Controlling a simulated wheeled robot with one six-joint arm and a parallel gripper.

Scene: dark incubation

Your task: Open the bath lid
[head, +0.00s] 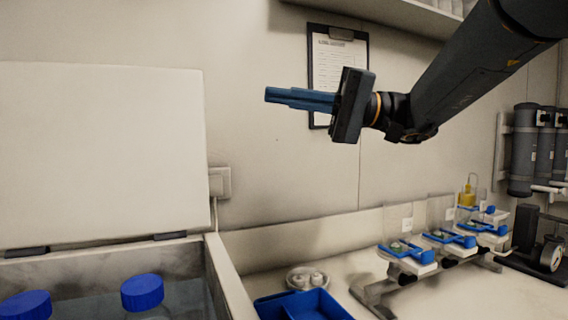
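The bath lid (105,155) is a large pale panel at the left of the head view. It stands upright on dark hinges at the back edge of the bath (232,285), so the bath is open. Blue-capped bottles (143,293) stand inside the bath. My gripper (268,95) is in the air to the right of the lid and apart from it, with its blue fingers pointing left. The fingers are seen from the side and overlap, so their gap cannot be judged. Nothing shows held between them.
A blue tray (305,304) and a small round dish (307,278) sit on the bench right of the bath. Several blue-and-white clamp stations (408,250) stand further right. A clipboard (338,70) hangs on the wall behind my gripper. A wall socket (220,182) is beside the lid.

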